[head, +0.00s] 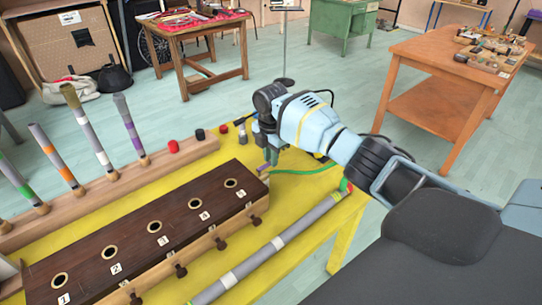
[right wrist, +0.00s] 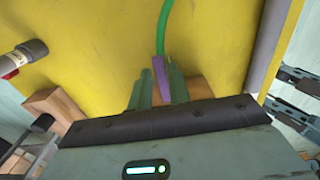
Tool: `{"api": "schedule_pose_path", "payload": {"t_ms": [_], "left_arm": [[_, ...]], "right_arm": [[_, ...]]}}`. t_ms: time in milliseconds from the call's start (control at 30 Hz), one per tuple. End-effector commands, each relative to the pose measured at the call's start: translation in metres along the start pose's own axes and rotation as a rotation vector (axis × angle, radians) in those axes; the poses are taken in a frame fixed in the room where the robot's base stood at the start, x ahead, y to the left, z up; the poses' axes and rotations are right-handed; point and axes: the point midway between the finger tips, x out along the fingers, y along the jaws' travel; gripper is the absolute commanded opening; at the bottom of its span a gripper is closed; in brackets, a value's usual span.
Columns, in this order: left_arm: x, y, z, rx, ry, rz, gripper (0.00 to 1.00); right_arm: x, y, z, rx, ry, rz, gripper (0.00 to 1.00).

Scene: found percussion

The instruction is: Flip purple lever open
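The purple lever (right wrist: 160,68) shows in the right wrist view at the end of a green hose. In the head view a small part of the lever (head: 263,167) shows at the far right corner of the dark wooden box. My right gripper (right wrist: 160,90) reaches down over it, one grey-green finger on each side of the lever. The fingers stand slightly apart; whether they press on it is unclear. In the head view the right gripper (head: 271,155) is beside the box end. My left gripper is not in view.
The dark box (head: 135,232) has several numbered holes and knobs along its front. A grey tube (head: 280,243) lies along the yellow table's (head: 300,180) near edge. Colored tubes stand in a wooden rail (head: 110,182) on the left. The green hose (head: 305,171) crosses the table right of the box.

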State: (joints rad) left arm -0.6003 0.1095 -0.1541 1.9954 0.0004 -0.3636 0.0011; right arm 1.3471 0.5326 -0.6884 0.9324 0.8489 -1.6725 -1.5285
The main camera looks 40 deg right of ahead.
Motion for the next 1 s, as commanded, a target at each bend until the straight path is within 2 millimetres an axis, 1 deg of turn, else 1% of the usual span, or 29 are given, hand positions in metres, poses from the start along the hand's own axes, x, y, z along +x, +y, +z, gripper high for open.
{"api": "schedule_pose_path", "payload": {"t_ms": [267, 367, 467, 700, 833, 1000], "left_arm": [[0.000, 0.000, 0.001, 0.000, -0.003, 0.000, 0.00], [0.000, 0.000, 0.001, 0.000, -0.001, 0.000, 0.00], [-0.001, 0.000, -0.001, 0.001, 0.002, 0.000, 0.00], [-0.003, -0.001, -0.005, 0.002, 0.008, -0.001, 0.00], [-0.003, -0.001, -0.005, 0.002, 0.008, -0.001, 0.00], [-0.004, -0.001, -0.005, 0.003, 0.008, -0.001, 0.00]], "right_arm": [[0.000, 0.000, 0.000, 0.001, 0.000, 0.000, 0.22], [-0.006, 0.001, 0.000, 0.001, 0.000, 0.003, 0.22], [-0.018, 0.001, 0.000, 0.001, -0.001, 0.004, 0.22], [-0.057, 0.001, 0.000, 0.001, 0.000, 0.005, 0.22], [-0.070, 0.001, 0.000, 0.001, 0.000, 0.002, 0.22], [-0.078, 0.000, 0.000, 0.001, 0.000, 0.000, 0.22]]}}
